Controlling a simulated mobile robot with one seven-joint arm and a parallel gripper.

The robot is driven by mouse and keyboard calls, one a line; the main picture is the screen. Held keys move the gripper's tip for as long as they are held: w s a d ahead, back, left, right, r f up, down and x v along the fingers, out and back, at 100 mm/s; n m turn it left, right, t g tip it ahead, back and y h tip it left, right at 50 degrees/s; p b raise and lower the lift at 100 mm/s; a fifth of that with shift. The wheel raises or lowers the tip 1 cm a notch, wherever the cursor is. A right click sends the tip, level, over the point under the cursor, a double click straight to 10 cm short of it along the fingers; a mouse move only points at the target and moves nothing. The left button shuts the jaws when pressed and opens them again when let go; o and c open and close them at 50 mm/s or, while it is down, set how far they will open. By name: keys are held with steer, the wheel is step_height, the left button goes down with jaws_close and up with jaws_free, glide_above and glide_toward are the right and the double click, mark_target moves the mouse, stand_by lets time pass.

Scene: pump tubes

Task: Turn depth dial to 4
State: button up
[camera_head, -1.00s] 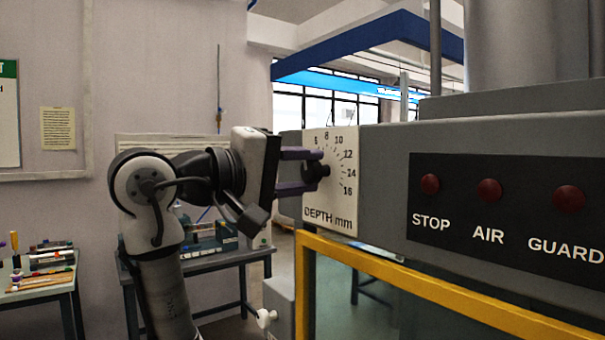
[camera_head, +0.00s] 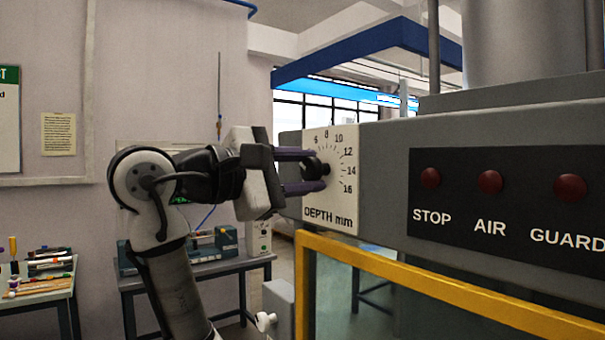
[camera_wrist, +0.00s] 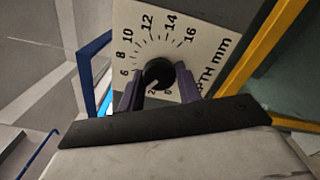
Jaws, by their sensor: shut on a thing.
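The depth dial is a round black knob (camera_head: 322,169) on a white plate (camera_head: 331,213) marked "DEPTH mm", with numbers around it. My gripper (camera_head: 318,170) reaches it from the left, with one purple finger above the knob and one below, shut on it. In the wrist view the knob (camera_wrist: 159,73) sits between the two finger ends of my gripper (camera_wrist: 159,78). A pale pointer line on the knob points down-left, close to the 2. The 4 cannot be seen; the left finger covers the scale between 2 and 6.
A grey machine housing (camera_head: 385,160) carries the plate. A black panel with red STOP (camera_head: 430,178), AIR (camera_head: 490,182) and GUARD (camera_head: 570,188) buttons is to the right. A yellow rail (camera_head: 420,284) runs below. Tables with equipment stand behind at left.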

stand_by(0.4)
steer(key=o, duration=0.9)
steer(key=shift+o, duration=0.2)
steer(key=shift+a, duration=0.1)
steer(key=b+v, duration=0.4)
steer(key=v, duration=0.9)
steer(key=shift+s+a+b, duration=0.3)
